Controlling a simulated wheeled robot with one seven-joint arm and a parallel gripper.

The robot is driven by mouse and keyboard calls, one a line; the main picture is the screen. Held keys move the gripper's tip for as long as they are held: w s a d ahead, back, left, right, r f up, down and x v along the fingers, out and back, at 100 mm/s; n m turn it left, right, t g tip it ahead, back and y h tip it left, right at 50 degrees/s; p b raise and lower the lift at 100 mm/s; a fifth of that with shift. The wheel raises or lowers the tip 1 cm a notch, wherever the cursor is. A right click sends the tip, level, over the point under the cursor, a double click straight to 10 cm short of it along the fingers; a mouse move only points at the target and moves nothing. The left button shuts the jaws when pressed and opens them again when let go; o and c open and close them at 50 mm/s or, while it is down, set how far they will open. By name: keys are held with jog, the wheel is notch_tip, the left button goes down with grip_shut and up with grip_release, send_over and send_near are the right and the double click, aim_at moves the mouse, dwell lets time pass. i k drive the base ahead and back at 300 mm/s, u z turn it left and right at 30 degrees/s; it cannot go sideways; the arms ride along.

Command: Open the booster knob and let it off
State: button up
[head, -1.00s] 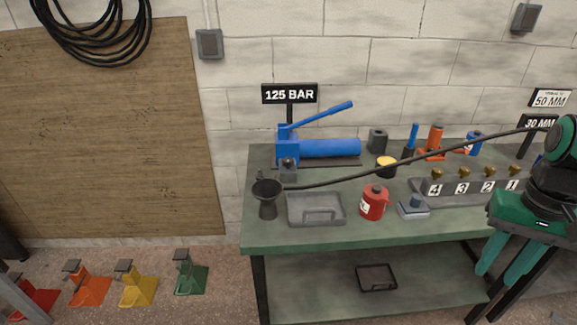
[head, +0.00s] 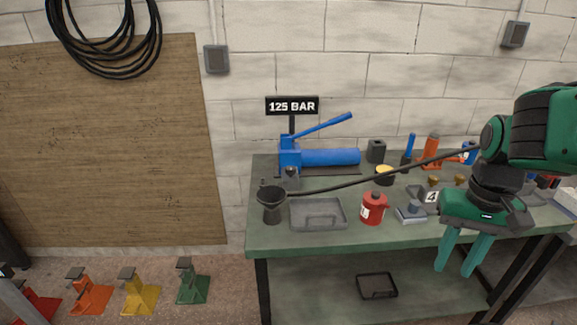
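A blue hand pump (head: 330,157) with a raised lever stands at the back left of the green bench, under a black "125 BAR" sign (head: 292,106). A small grey block with a round top (head: 291,177) sits at the pump's front left; it may be the booster knob, but I cannot tell for certain. A black hose (head: 350,184) runs from near this block to the right, behind my arm. My gripper (head: 456,267) hangs at the bench's front right, its two green fingers apart and empty, well away from the pump. A numbered manifold (head: 431,197) is partly hidden behind my arm.
A black funnel (head: 272,204), a grey tray (head: 318,213), a red can (head: 373,207) and a small grey-blue block (head: 411,212) line the bench front. An orange jack (head: 431,150) stands behind. A dark tray (head: 377,285) lies on the lower shelf.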

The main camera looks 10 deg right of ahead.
aim_at(290, 171)
jog(key=i, duration=0.9)
jog(key=u, duration=0.05)
